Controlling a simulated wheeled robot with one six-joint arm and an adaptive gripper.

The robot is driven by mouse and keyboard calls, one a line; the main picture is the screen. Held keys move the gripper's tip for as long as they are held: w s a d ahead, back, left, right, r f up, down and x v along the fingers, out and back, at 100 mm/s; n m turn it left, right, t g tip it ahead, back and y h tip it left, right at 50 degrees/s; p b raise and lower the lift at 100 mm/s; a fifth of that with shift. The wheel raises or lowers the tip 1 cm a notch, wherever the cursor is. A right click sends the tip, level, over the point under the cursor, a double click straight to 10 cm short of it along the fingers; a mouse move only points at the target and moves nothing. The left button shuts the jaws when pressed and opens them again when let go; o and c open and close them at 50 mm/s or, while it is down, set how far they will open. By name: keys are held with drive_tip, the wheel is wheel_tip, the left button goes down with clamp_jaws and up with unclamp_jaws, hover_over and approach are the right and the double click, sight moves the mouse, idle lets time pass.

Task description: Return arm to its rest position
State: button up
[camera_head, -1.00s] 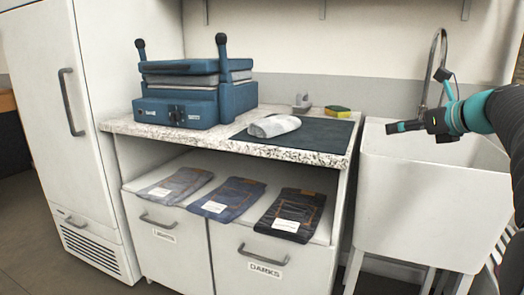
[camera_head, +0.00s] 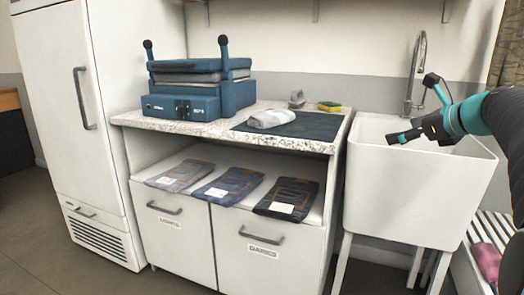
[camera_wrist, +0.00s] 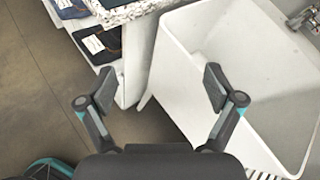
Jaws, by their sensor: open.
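My gripper (camera_head: 404,136) reaches in from the right side of the head view, over the white sink (camera_head: 392,190). In the wrist view my gripper (camera_wrist: 157,92) has its two fingers spread wide, with nothing between them. Below the fingers are the floor and the corner of the sink (camera_wrist: 185,85). My arm stays raised and bent, its teal and black links at the right edge of the head view.
Folded jeans (camera_head: 228,187) lie on the shelf below. A slatted bench (camera_head: 462,270) stands at lower right.

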drive_tip(key=s+a+f+n+g+h, duration=0.1)
drive_tip(key=s+a+f+n+g, duration=0.15)
drive_tip(key=s+f+n, duration=0.4)
drive_tip(key=s+a+f+n+g+h, duration=0.1)
drive_tip(key=s+f+n+g+h, duration=0.2)
drive_tip(key=f+n, duration=0.55)
drive_tip(key=s+a+f+n, duration=0.5)
drive_tip(key=s+a+n, duration=0.1)
drive_tip(key=s, duration=0.4)
drive_tip(key=s+a+f+n+g, duration=0.1)
drive_tip(key=s+a+f+n, duration=0.4)
drive_tip(key=s+a+n, duration=0.2)
drive_tip(key=s+a, duration=0.2)
drive_tip(key=s, duration=0.2)
drive_tip(key=shift+s+f+h, duration=0.2)
drive_tip(key=shift+s+h, duration=0.05)
drive_tip(key=shift+h, duration=0.05)
